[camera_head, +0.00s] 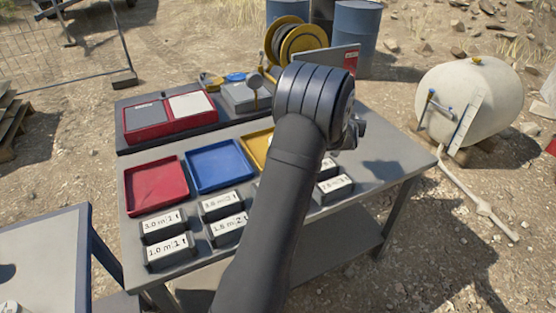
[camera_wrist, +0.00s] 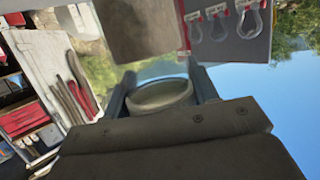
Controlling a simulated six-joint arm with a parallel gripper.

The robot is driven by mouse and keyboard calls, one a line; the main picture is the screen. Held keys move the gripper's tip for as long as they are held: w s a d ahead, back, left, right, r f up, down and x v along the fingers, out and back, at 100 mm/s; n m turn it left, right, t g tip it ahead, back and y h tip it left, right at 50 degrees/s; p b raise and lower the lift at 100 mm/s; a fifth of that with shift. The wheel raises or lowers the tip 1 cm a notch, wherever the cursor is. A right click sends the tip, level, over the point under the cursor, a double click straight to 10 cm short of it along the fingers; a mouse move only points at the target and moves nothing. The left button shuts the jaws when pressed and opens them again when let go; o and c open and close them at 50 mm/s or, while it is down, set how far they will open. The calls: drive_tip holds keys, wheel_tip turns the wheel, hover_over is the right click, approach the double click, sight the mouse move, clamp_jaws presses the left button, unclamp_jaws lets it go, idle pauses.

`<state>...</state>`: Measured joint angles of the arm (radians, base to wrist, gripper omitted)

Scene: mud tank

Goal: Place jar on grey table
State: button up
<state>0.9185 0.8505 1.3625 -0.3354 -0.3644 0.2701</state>
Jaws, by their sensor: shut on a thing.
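My gripper (camera_wrist: 161,90) is shut on a pale jar (camera_wrist: 160,96) in the wrist view; its round rim shows between the two fingers. In the head view my arm hides the jar, and only a dark part of my gripper (camera_head: 355,132) shows past the wrist, above the right part of a grey-topped table (camera_head: 385,160). A second grey-topped table (camera_head: 45,265) with a blue frame stands at the lower left. I cannot tell which one is the task's grey table.
The middle table bears a red tray (camera_head: 157,185), a blue tray (camera_head: 217,165), a partly hidden yellow tray (camera_head: 256,148) and several labelled dark blocks (camera_head: 168,248). Its right part looks clear. A white tank (camera_head: 470,95) stands to the right.

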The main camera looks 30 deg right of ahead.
drive_tip(key=shift+w+a+f, duration=0.7)
drive_tip(key=shift+w+f, duration=1.1)
drive_tip(key=shift+w, duration=0.4)
drive_tip(key=shift+w+a+f, duration=0.75)
drive_tip(key=shift+w+f, duration=1.1)
drive_tip(key=shift+w, duration=0.35)
drive_tip(key=shift+w+a+f, duration=0.7)
drive_tip(key=shift+w+f, duration=1.1)
drive_tip(key=shift+w, duration=0.4)
drive_tip(key=shift+f, duration=0.1)
drive_tip(key=o, duration=1.5)
drive_tip(key=shift+f, duration=0.15)
